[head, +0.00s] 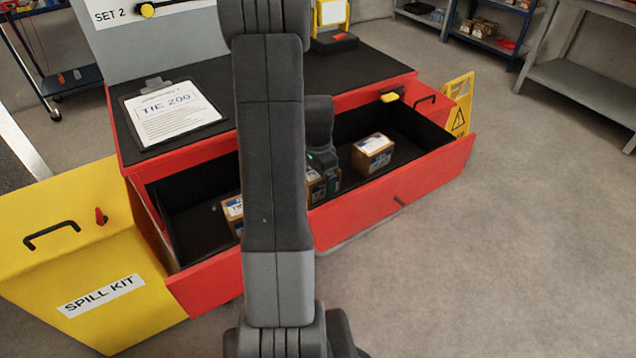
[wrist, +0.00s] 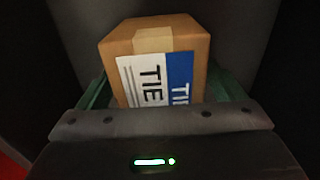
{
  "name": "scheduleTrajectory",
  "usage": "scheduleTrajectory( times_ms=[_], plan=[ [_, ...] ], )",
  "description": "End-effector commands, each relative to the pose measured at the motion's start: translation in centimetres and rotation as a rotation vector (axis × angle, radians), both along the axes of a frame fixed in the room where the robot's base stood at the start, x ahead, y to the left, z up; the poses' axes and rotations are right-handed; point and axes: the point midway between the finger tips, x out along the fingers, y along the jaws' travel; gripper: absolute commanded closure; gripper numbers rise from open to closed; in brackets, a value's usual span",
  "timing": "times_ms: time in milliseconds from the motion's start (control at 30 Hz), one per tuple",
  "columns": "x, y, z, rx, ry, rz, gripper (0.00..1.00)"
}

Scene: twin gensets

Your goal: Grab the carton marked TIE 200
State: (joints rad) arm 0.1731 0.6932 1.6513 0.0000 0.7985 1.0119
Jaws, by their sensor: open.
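My gripper (head: 324,172) is down in the open red drawer (head: 420,172), mostly behind my arm. In the wrist view a brown carton (wrist: 160,70) with tape and a white and blue label lies between the open green-edged fingers. Its label reads "TIE", sideways; any number is hidden by my gripper. In the head view this middle carton (head: 316,190) is partly covered by my arm and gripper. A second carton (head: 373,153) sits to the right and a third (head: 233,212) to the left, partly behind my arm. Their label numbers are too small to read.
A clipboard (head: 170,112) with a sheet reading "TIE 200" lies on the black-topped red cabinet. A yellow spill kit box (head: 85,250) stands at the left, close to the drawer. A yellow warning sign (head: 458,105) stands behind the drawer's right end. The floor at right is clear.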

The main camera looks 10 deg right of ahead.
Motion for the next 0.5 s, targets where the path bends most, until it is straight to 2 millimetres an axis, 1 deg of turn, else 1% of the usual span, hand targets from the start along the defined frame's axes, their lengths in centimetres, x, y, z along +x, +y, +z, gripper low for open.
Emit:
scheduleTrajectory(
  times_ms=[133, 167, 200, 267, 400, 433, 500],
  plan=[
    [0.02, 0.0, 0.08, -0.001, -0.001, 0.0, 0.11],
    [0.02, 0.0, 0.08, -0.001, -0.001, 0.0, 0.13],
    [0.02, 0.0, 0.09, -0.001, -0.001, 0.0, 0.21],
    [0.03, 0.0, 0.09, -0.001, -0.001, 0.0, 0.32],
    [0.03, 0.0, 0.11, -0.001, -0.001, 0.0, 0.6],
    [0.03, 0.0, 0.11, -0.001, -0.001, 0.0, 0.65],
    [0.05, -0.01, 0.14, 0.0, -0.002, 0.0, 0.65]
  ],
)
